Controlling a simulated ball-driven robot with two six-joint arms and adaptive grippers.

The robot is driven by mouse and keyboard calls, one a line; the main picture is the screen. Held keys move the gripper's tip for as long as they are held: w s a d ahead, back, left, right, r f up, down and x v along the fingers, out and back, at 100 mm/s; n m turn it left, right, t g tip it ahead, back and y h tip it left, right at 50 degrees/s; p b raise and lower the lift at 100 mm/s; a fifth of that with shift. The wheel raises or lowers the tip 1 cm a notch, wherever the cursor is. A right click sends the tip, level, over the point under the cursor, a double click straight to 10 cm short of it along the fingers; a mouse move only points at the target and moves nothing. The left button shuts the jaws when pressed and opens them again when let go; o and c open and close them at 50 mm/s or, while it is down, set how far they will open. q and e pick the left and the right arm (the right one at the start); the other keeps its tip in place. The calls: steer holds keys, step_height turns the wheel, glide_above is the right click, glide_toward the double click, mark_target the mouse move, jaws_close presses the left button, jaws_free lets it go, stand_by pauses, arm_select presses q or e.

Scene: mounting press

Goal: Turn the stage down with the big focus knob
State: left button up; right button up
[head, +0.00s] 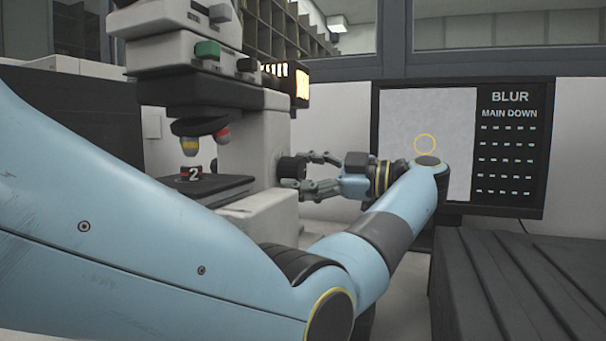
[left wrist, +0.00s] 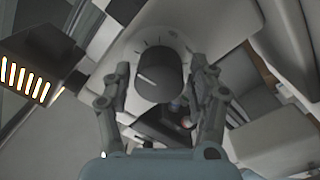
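The grey microscope (head: 262,140) stands left of centre in the head view. Its dark stage (head: 222,187) carries a small dark piece marked 2 (head: 192,174) below the objectives. The big black focus knob (head: 291,168) is on the microscope's right side; its round face with a pale line also shows in the left wrist view (left wrist: 158,76). My left gripper (head: 303,170) is at the knob, with one finger on each side of it. The fingers look open, with narrow gaps to the knob in the left wrist view. My right gripper is not in view.
A monitor (head: 460,145) at the right reads BLUR and MAIN DOWN beside a pale picture with a yellow ring. A lit lamp housing (head: 298,84) sits above the knob. A dark ribbed block (head: 520,285) is at the lower right. Shelves (head: 285,30) stand behind.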

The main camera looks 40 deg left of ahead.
arm_select(q)
steer(key=shift+o, duration=0.7)
steer(key=v, duration=0.7)
steer(key=shift+d, duration=0.25)
steer(key=shift+w, duration=0.1)
